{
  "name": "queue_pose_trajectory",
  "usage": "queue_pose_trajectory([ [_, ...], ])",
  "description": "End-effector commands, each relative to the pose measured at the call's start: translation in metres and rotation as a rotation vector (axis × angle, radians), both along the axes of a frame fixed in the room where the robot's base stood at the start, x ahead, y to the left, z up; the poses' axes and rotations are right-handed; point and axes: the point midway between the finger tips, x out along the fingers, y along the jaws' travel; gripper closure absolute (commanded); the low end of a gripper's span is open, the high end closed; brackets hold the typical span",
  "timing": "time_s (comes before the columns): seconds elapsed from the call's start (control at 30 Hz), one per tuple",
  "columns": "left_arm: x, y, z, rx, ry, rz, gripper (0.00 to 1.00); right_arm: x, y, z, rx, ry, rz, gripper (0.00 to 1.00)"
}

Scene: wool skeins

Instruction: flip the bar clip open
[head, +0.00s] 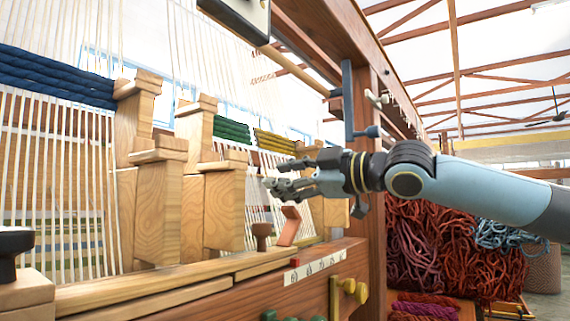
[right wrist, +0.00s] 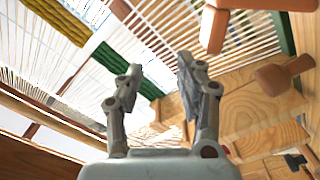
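A small salmon-coloured tilted flap (head: 290,226), which looks like the bar clip, stands on the loom's front beam. It also shows at the top of the right wrist view (right wrist: 214,28). My right gripper (head: 272,186) is above and slightly left of the flap, in front of the warp threads. In the right wrist view its two fingers (right wrist: 158,88) are apart with nothing between them. The flap lies outside the fingers and does not touch them. My left gripper is not in view.
A brown wooden knob (head: 262,236) stands just left of the flap; tall wooden blocks (head: 217,205) rise further left. A blue-grey lever (head: 348,100) hangs on the loom post (head: 372,200). Red wool skeins (head: 450,250) hang at right. Open air lies in front of the beam.

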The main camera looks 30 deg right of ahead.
Motion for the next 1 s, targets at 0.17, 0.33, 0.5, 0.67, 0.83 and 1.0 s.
queue_pose_trajectory([
  [0.17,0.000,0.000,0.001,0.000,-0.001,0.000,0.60,0.000,0.000,0.033,0.006,-0.003,-0.002,0.66],
  [0.33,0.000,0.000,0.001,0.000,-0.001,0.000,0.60,0.000,0.000,0.042,0.002,0.002,-0.002,0.66],
  [0.5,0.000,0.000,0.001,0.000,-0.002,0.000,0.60,0.000,0.000,0.043,0.002,0.005,-0.001,0.66],
  [0.67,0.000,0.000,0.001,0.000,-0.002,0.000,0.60,0.000,0.000,0.042,0.002,0.005,-0.001,0.66],
  [0.83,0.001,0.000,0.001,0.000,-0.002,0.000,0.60,0.000,0.000,0.042,0.002,0.005,0.000,0.66],
  [1.0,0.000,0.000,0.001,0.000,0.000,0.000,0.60,0.000,0.000,0.042,0.001,0.006,-0.001,0.66],
])
